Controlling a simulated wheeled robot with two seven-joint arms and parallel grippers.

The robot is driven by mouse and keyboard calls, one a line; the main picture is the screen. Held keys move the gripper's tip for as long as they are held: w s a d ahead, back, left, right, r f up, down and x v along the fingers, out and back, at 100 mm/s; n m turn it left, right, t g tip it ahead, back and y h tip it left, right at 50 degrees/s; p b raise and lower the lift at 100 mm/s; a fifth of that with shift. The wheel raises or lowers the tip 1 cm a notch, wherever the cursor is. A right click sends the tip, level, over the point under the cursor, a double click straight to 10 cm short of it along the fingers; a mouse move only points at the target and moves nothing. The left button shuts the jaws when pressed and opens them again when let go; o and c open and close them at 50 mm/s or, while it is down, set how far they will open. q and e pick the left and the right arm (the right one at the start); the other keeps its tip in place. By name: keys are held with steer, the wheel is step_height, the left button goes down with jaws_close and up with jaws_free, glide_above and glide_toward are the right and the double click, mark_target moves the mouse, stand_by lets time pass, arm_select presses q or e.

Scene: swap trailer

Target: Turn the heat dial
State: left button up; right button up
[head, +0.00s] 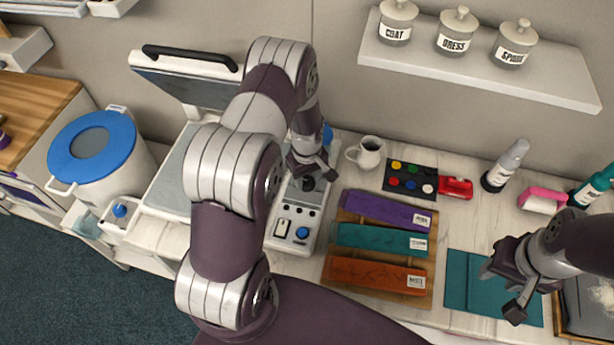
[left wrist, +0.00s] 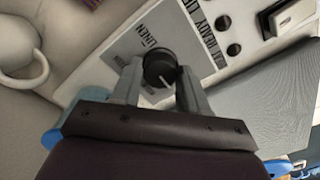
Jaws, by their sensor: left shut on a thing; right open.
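The heat dial (left wrist: 160,66) is a round black knob with a white pointer line. It stands on a grey control panel (head: 297,218) with printed words, "LINEN" and "READY" among them. My left gripper (left wrist: 160,78) is shut on the dial, with one finger on each side of it. In the head view my left gripper (head: 308,178) reaches down onto the panel, and the dial is partly hidden by it. My right gripper (head: 503,291) is open and empty above a folded teal cloth (head: 457,280) at the right.
A white mug (head: 367,153) stands close to the panel. Purple, teal and orange cloth strips (head: 376,274) lie on a board. A heat press (head: 172,172) and a blue-lidded pot (head: 120,150) stand left. A shelf (head: 430,62) holds labelled jars. Bottles stand at the right.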

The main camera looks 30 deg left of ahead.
arm_select(q)
steer(key=m+b, duration=0.1)
steer(key=m, duration=0.4)
steer(key=m+b, duration=0.1)
steer(key=m, duration=0.5)
stand_by(0.3)
steer(key=shift+r+m, duration=0.1)
steer(key=shift+m, duration=0.2)
steer(key=shift+w, duration=0.1)
steer(key=o, duration=0.8)
steer(key=shift+o, duration=1.2)
